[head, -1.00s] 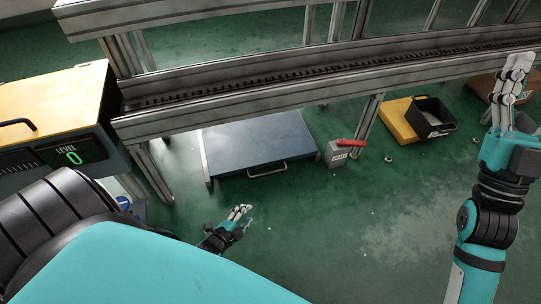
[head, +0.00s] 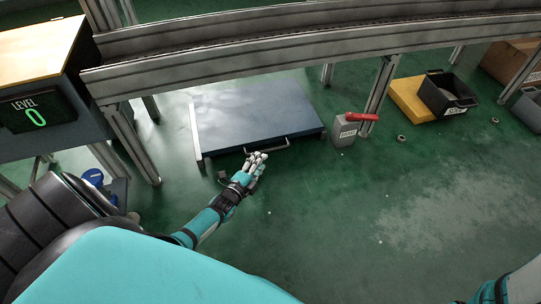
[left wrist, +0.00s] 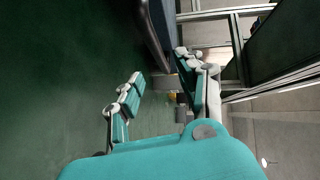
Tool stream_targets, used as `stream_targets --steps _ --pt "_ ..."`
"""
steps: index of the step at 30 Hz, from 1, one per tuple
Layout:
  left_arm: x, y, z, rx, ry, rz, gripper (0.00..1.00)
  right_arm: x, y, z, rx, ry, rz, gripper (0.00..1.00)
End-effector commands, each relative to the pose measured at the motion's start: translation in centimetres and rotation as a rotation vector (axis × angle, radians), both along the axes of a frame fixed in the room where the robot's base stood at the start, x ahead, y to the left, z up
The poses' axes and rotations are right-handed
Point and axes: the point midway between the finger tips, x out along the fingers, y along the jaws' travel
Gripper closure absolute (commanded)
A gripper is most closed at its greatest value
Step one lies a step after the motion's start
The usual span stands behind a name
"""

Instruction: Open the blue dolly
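The blue dolly (head: 258,108) is a low, flat blue platform on the green floor under the conveyor frame. My left gripper (head: 256,159) is just in front of that edge, near the left end of the handle. The dolly's dark blue edge (left wrist: 161,20) shows just beyond the fingertips there. I cannot tell whether they touch the handle. My right gripper is out of view.
A grey brake box (head: 344,134) with a red lever stands right of the dolly. A black bin (head: 447,93) and a yellow box (head: 408,101) are farther right. The conveyor rail (head: 300,57) crosses above. The floor in front is mostly clear.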

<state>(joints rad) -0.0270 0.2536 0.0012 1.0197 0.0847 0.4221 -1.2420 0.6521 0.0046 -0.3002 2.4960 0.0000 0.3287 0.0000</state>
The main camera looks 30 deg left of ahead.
Motion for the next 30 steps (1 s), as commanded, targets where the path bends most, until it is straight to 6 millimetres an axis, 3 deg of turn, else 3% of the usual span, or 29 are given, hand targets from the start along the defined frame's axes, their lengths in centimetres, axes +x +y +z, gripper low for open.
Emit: stream_targets --steps 3,6,12,25,30 --pt "2.8 0.2 -1.0 0.002 -0.003 -0.002 0.62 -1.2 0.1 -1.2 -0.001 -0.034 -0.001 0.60" --pt "4.7 0.3 -1.2 0.000 -0.003 -0.001 0.62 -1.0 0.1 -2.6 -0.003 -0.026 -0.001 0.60" --pt "7.2 0.5 -1.4 0.001 -0.001 0.000 0.62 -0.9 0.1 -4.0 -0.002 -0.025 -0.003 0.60" --pt "8.0 0.6 -1.2 0.000 0.002 0.001 0.63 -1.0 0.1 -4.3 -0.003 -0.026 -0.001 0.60" --pt "8.0 0.5 -1.2 0.000 0.001 0.000 0.85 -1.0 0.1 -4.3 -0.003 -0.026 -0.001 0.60"
